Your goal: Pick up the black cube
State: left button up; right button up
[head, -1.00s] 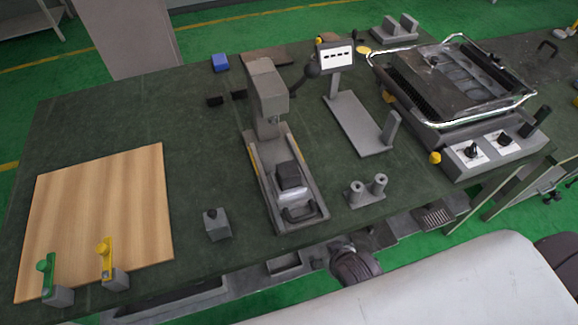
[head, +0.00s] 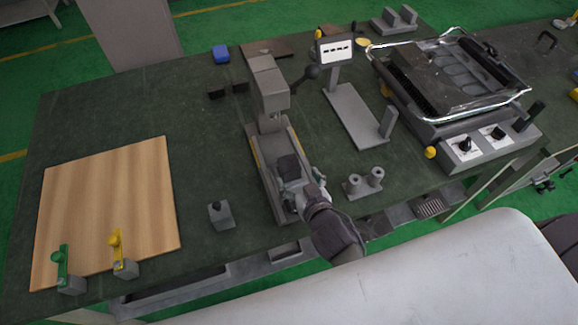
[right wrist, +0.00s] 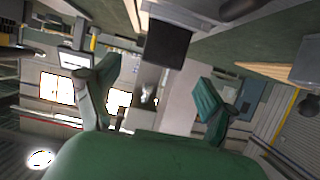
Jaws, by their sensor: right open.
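The black cube (head: 288,167) sits on the grey slide of the press-like fixture (head: 258,85) in the middle of the table. In the right wrist view the cube (right wrist: 167,44) shows as a dark square beyond the fingertips, roughly between them. My right gripper (head: 293,187) is at the front end of the fixture, close to the cube and partly covering the slide. In the right wrist view its two green-padded fingers (right wrist: 152,95) stand wide apart with nothing between them. Contact with the cube cannot be made out. My left gripper is not in view.
Two grey cylinders (head: 363,182) stand right of my right gripper. A small grey block with a dark knob (head: 220,213) stands to the left. A wooden board (head: 110,210) with green and yellow clamps lies further left. A grill-like heater (head: 455,95) is at right.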

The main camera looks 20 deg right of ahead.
aim_at(291, 168)
jog(key=shift+x, duration=0.9)
jog(key=p+x, duration=0.1)
jog(key=x, duration=0.3)
jog(key=shift+w+a+p, duration=0.15)
jog(key=shift+w+p, duration=0.2)
jog(key=shift+w, duration=0.1)
jog(key=shift+w+f, duration=0.1)
jog(key=shift+w, duration=0.15)
jog(key=shift+s, duration=0.1)
jog(key=c, duration=0.4)
grip_shut()
